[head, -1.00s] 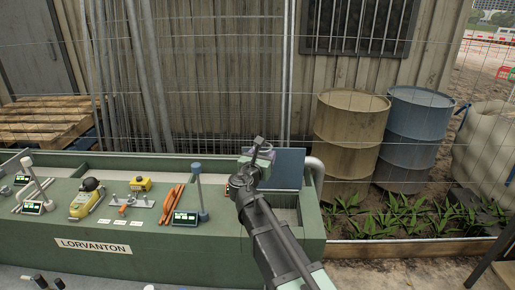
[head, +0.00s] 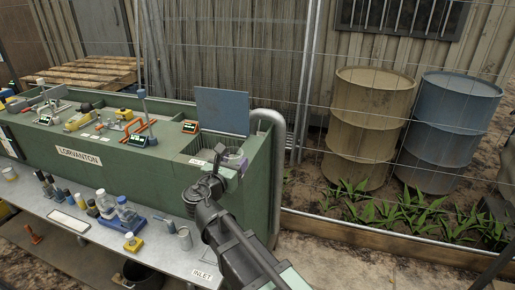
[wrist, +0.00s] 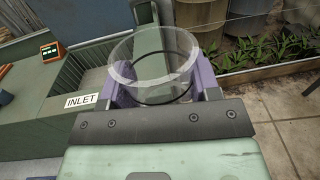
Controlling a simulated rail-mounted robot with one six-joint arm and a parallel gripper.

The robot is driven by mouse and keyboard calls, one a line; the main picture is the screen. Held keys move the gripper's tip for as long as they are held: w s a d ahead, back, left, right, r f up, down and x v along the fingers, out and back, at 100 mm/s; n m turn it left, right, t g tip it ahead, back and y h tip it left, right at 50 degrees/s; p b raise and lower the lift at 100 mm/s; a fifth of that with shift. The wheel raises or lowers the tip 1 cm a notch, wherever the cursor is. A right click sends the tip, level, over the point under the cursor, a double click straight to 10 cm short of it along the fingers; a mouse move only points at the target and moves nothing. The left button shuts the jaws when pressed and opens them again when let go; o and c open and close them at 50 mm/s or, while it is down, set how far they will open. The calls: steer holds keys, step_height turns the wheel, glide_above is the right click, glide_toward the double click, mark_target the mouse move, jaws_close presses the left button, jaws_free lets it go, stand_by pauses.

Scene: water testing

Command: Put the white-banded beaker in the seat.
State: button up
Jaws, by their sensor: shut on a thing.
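In the wrist view, my gripper (wrist: 163,84) has its purple fingers shut on a clear glass beaker (wrist: 153,48). The beaker's round rim stands above the fingers, and a dark ring shows lower down. I cannot make out a white band on it. In the head view my gripper (head: 232,161) is at the right end of the green tank (head: 160,165), close to its INLET label (head: 201,162). The beaker is too small to tell clearly there. I cannot pick out the seat with certainty in either view.
A blue-grey panel (head: 222,111) stands up behind the tank's right end, beside a grey pipe (head: 272,125). A low grey bench (head: 95,240) with several bottles and a grey cup (head: 185,239) lies in front. Two barrels (head: 368,125) stand at the right.

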steer(key=s+a+f+h+b, duration=0.1)
steer(key=s+a+f+b, duration=0.2)
steer(key=s+f+b, duration=0.8)
steer(key=s+a+f+m+g+b, duration=0.1)
steer(key=s+a+f+b, duration=0.2)
steer(key=s+f+b, duration=0.8)
steer(key=s+a+f+h+b, duration=0.1)
steer(key=s+a+f+b, duration=0.2)
steer(key=s+f+b, duration=0.8)
steer(key=w+p, duration=0.1)
steer(key=w, duration=0.8)
steer(key=w+r+p, duration=0.1)
steer(key=w+p, duration=0.1)
steer(key=w, duration=0.8)
steer(key=w+p, duration=0.1)
steer(key=w, duration=0.9)
steer(key=shift+w+a+r, duration=0.1)
steer(key=shift+a+r, duration=0.1)
steer(key=shift+r, duration=0.1)
steer(key=shift+f+b, duration=0.95)
steer(key=shift+f, duration=0.15)
steer(key=o, duration=0.9)
steer(key=shift+o, duration=0.2)
steer(key=shift+v, duration=4)
